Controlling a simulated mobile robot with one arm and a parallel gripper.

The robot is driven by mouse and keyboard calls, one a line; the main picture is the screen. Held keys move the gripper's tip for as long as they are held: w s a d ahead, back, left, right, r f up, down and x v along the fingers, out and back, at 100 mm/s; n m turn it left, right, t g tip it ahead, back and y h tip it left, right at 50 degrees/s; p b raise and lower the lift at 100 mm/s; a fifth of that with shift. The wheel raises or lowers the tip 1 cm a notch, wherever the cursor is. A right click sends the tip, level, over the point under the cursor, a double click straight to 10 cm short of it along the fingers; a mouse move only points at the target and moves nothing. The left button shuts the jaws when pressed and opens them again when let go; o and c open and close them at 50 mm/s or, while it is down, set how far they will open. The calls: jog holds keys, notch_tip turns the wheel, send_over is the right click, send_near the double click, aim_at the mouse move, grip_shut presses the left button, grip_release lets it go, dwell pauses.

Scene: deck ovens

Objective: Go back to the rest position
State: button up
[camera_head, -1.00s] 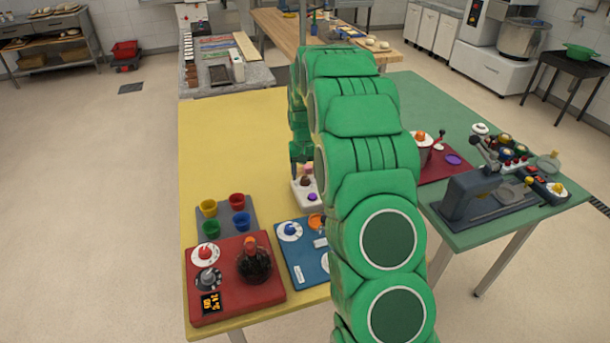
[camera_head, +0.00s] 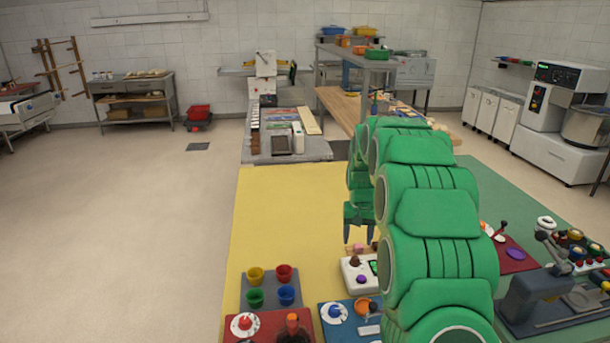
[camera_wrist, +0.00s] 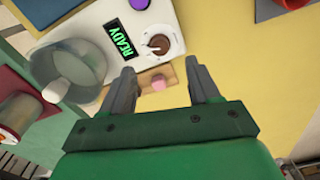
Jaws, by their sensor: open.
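My gripper (camera_head: 360,234) hangs from my green arm above the yellow table (camera_head: 300,205), just behind a white control box (camera_head: 351,274) with a brown knob and a purple button. In the wrist view my gripper (camera_wrist: 162,88) is open, with its two grey fingers apart and nothing held between them. The white box (camera_wrist: 124,20) lies beyond the fingertips there and its green display (camera_wrist: 122,38) reads READY. A small pink block (camera_wrist: 158,84) on a tan base shows between the fingers, below them. My arm hides part of the table to the right.
Yellow, red, green and blue cups (camera_head: 286,295) stand on a grey mat at the front left. A red board (camera_head: 268,325) and a blue board (camera_head: 340,312) lie nearby. A dark machine (camera_head: 535,298) stands on the green table at right. The yellow table's back left is clear.

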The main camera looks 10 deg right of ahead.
jog(key=s+a+r, duration=0.3)
jog(key=s+r, duration=0.1)
jog(key=s, duration=0.5)
jog(key=s+a+r+n+g, duration=0.15)
jog(key=s+r, duration=0.25)
jog(key=s, duration=0.4)
jog(key=s+a+r+t, duration=0.1)
jog(key=s+a+r, duration=0.35)
jog(key=s, duration=0.45)
jog(key=s+a+g, duration=0.1)
jog(key=s+a, duration=0.1)
jog(key=s, duration=2.1)
jog(key=shift+s+f+n, duration=0.2)
jog(key=shift+s+n, duration=0.1)
jog(key=shift+n, duration=0.15)
jog(key=shift+w, duration=0.1)
